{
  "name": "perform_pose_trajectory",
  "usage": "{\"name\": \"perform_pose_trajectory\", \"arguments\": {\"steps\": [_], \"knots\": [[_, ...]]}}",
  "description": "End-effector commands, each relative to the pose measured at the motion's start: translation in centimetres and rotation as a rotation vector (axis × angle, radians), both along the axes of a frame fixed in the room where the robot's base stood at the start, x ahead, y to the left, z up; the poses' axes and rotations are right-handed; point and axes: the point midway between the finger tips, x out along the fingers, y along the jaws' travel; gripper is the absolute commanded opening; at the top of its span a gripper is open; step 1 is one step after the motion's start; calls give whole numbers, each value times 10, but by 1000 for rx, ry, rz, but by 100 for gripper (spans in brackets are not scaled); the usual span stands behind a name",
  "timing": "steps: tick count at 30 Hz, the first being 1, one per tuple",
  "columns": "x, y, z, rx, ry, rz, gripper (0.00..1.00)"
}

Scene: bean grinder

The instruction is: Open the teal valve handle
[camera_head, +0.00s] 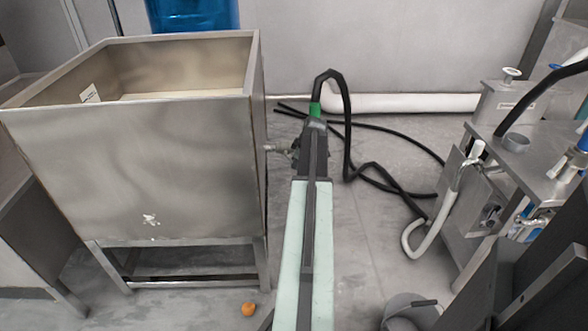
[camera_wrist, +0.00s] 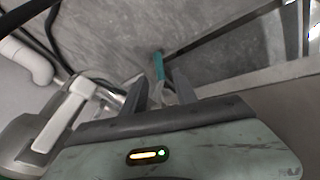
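The teal valve handle (camera_wrist: 159,66) shows in the wrist view as a narrow upright strip. It lies just beyond and between the fingertips of my gripper (camera_wrist: 160,86). The two dark fingers are apart, and I cannot tell whether either touches the handle. In the head view my gripper (camera_head: 308,142) is at the right side of the metal tank, beside a silver pipe fitting (camera_head: 276,149) on its wall. A green piece (camera_head: 315,109) shows just past my gripper.
The open steel tank (camera_head: 150,165) stands close on the left. A black hose (camera_head: 347,120) loops beyond my gripper. A steel machine (camera_head: 540,150) with a hose stands at the right. A small orange object (camera_head: 249,309) and a bucket (camera_head: 405,312) are on the floor.

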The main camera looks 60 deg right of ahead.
Motion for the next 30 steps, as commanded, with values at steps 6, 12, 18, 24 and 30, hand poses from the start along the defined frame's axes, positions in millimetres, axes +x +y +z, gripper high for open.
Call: {"name": "perform_pose_trajectory", "arguments": {"steps": [6,12,18,24,30], "knots": [[18,-11,-44,0,0,2,34],[25,-14,-53,0,-1,1,34],[25,-14,-51,0,-1,1,29],[25,-14,-51,-1,0,2,0],[26,-13,-51,-1,0,2,0]]}}
